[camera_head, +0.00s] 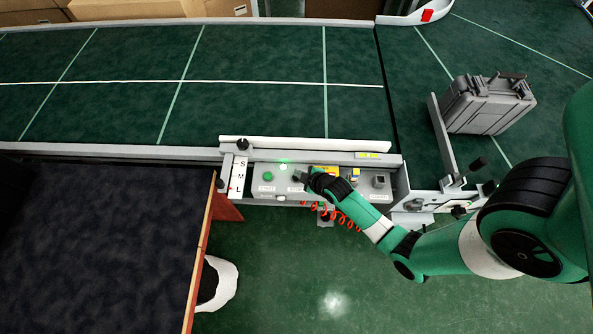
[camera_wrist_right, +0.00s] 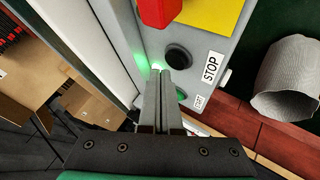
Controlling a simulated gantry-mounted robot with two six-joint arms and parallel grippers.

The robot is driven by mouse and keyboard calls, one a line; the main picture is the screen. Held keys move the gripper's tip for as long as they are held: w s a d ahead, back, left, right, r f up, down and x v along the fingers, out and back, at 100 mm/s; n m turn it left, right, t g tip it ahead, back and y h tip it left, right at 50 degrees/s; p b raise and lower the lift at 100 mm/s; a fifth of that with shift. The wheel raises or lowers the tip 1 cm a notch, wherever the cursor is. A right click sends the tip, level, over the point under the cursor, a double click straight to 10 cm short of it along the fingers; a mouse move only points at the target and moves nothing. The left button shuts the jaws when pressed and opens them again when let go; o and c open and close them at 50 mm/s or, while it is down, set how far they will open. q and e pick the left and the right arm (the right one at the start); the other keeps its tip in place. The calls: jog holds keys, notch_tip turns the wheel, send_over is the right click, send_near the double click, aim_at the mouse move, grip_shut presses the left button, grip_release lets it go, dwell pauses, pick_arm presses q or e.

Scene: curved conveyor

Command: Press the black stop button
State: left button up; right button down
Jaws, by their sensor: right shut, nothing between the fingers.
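The black stop button (camera_wrist_right: 179,57) sits on the grey control panel (camera_wrist_right: 205,75) beside a white STOP label (camera_wrist_right: 212,66) in the right wrist view. My right gripper (camera_wrist_right: 161,72) is shut and empty, its fingertips just beside and slightly below the button in that view. I cannot tell whether the tips touch the panel, but they do not cover the button. My left gripper is not in view.
In the right wrist view a red knob (camera_wrist_right: 158,12) on a yellow plate (camera_wrist_right: 213,15) is beside the stop button. A grey case (camera_head: 487,103) lies on the conveyor at right. A white bin (camera_head: 223,284) stands below the panel by the dark table (camera_head: 95,250).

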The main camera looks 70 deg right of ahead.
dwell(0.3)
jog(key=shift+f, duration=0.4)
jog(key=shift+f+b, duration=0.45)
jog(key=shift+b, duration=0.1)
dwell(0.4)
jog(key=shift+r+p, duration=0.85)
jog(key=shift+p, duration=0.05)
notch_tip(320, 180, up, 5)
jog(key=p, duration=0.5)
jog(key=shift+r, duration=0.1)
